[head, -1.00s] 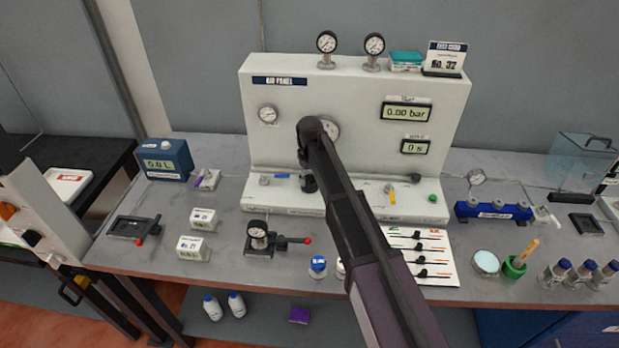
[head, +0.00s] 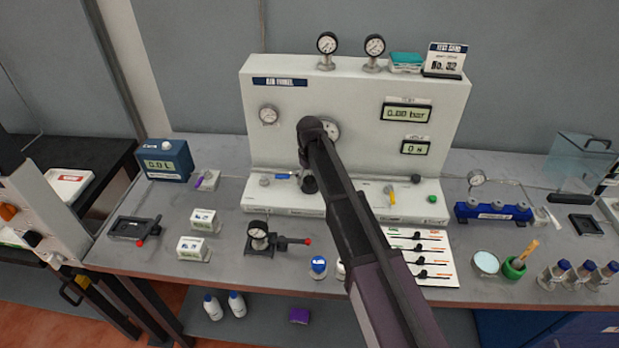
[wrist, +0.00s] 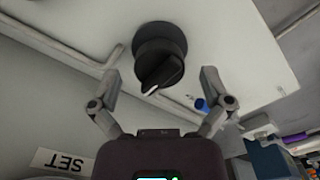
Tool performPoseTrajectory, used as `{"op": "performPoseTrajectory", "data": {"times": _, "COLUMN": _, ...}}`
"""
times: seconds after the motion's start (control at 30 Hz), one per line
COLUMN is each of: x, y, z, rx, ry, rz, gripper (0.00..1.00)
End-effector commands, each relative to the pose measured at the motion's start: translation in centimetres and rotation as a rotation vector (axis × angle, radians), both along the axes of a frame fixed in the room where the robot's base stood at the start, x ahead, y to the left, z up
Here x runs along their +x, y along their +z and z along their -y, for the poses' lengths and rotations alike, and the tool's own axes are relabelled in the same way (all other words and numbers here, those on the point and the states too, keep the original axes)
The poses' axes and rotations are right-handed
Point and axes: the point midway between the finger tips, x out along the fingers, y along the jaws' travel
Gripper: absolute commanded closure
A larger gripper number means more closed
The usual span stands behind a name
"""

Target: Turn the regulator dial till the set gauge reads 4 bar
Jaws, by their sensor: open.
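The regulator dial (wrist: 160,62) is a black round knob with a white pointer mark, in the wrist view just beyond my fingertips. My gripper (wrist: 160,85) is open, with one finger on each side below the dial; I cannot tell if either finger touches it. A "SET" label (wrist: 62,163) shows in the wrist view.
A display on the panel (head: 406,113) reads 0.00 bar. A blue-handled valve (head: 284,176) is left of my gripper and a yellow-handled one (head: 391,194) is right of it.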

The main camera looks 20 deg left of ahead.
Motion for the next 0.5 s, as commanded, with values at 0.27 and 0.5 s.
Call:
{"op": "performPoseTrajectory", "data": {"times": 0.27, "x": 0.0, "y": 2.8, "z": 0.0, "rx": 0.000, "ry": 0.001, "rz": 0.000, "gripper": 0.02}}
{"op": "performPoseTrajectory", "data": {"times": 0.5, "x": 0.0, "y": 4.8, "z": 0.0, "rx": 0.000, "ry": 0.001, "rz": 0.000, "gripper": 0.02}}
